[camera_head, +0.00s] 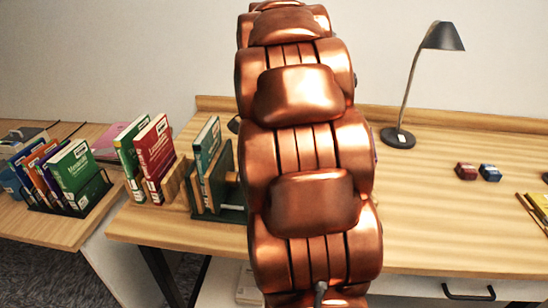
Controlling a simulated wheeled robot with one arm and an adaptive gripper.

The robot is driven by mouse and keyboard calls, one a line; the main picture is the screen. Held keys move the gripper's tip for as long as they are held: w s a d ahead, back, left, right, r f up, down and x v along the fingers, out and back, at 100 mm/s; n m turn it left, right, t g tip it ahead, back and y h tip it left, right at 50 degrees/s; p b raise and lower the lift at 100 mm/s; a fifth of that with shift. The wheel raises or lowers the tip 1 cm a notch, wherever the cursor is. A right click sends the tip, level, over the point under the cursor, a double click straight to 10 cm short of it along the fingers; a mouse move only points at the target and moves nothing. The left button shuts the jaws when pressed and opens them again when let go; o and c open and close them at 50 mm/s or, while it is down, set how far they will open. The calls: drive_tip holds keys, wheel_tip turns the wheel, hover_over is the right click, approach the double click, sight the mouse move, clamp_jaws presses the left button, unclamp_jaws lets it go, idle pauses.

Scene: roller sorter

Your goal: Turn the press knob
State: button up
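A dark green press-like stand (232,213) is on the wooden desk, just left of the picture's middle. It has a green base and an upright plate, and a green book (207,150) stands at its left. A small wooden part shows between its uprights. The stand's right side is hidden behind my copper-coloured arm. I cannot make out the press knob for certain. A dark rounded piece (234,124) shows just above the stand, partly hidden by my arm; I cannot tell what it belongs to. My gripper is not in view.
Green and red books (155,155) stand left of the press. More books stand in a dark rack (97,196) on a separate table at left. A black lamp (398,138), a red block (466,171) and a blue block (490,172) are at right.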

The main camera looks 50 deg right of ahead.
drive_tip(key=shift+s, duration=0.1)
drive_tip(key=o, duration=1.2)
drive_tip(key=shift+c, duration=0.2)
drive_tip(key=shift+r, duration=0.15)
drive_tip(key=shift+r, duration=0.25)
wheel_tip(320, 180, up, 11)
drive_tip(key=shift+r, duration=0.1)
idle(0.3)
